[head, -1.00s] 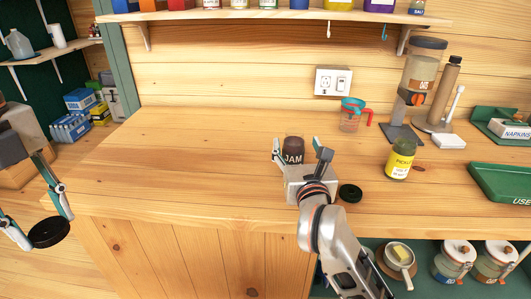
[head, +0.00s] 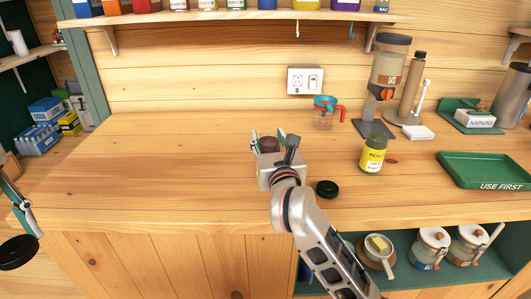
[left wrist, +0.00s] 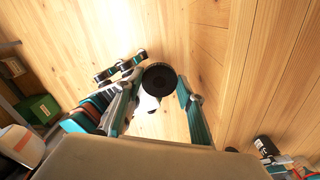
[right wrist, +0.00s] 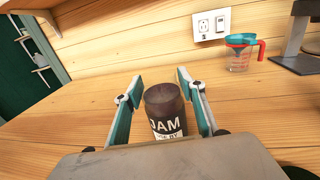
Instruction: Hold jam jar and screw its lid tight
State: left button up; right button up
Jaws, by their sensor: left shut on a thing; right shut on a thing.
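The jam jar (right wrist: 166,110) is dark, with a black and white label, and stands upright on the wooden counter. No lid shows on it in the right wrist view. My right gripper (head: 272,143) is shut on the jar, one finger on each side; its palm hides the jar's lower part in the head view. My left gripper (left wrist: 159,84) is shut on a round black lid (left wrist: 159,75). In the head view this lid (head: 18,252) is at the far left, held out beyond the counter's front left edge, well away from the jar.
Behind are a measuring cup (head: 325,112) and a dispenser (head: 388,75). A green tray (head: 485,170) is at the right. The counter's left half is clear.

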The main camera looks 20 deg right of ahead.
jog(key=shift+r, duration=0.15)
